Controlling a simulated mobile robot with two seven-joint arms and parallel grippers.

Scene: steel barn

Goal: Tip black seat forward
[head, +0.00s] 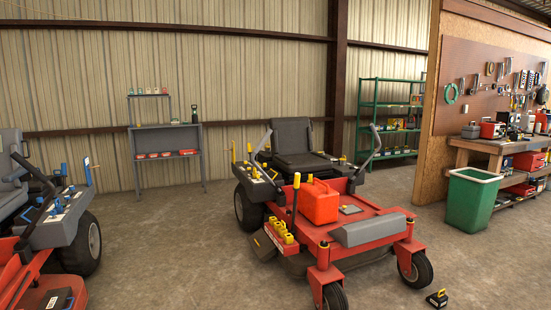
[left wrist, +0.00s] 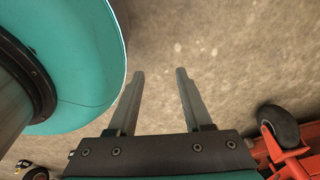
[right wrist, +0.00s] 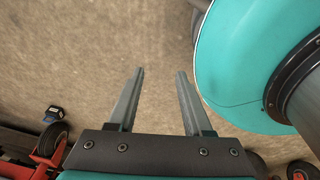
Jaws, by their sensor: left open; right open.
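The black seat (head: 294,142) stands on the red mower (head: 352,233) near the middle of the head view. Its backrest is upright and its cushion lies flat behind the mower's red deck. Neither of my grippers shows in the head view. My left gripper (left wrist: 160,75) is open and empty over bare floor in the left wrist view. My right gripper (right wrist: 160,75) is open and empty over bare floor in the right wrist view. Both are away from the seat.
A red fuel can (head: 319,203) sits on the mower deck. A second mower (head: 60,218) stands at the left. A green bin (head: 470,200) stands by a workbench (head: 492,146). A grey shelf (head: 167,140) and green rack (head: 389,112) line the back. Floor between the mowers is clear.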

